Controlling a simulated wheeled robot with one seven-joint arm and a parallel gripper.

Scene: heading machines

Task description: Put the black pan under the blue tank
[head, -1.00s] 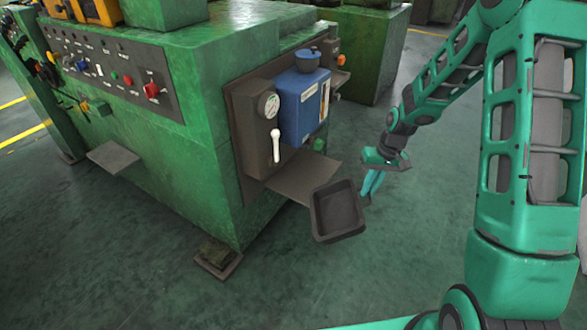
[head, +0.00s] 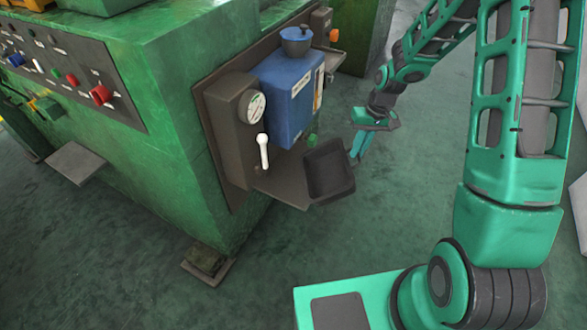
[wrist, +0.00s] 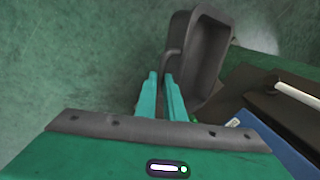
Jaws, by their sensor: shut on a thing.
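The black pan (head: 331,171) is a deep rectangular tray, held tilted in front of the machine. In the wrist view the pan (wrist: 205,58) shows its rim and a small handle between my fingers. The blue tank (head: 290,95) has a grey-blue cap and hangs on the machine's side, up and to the left of the pan. In the wrist view part of the tank (wrist: 275,145) shows at the lower right.
A flat grey shelf (head: 280,183) juts out below the tank, partly hidden behind the pan. A pressure gauge and white lever (head: 262,150) are beside the tank. The green machine (head: 165,120) fills the left. Floor is clear in front.

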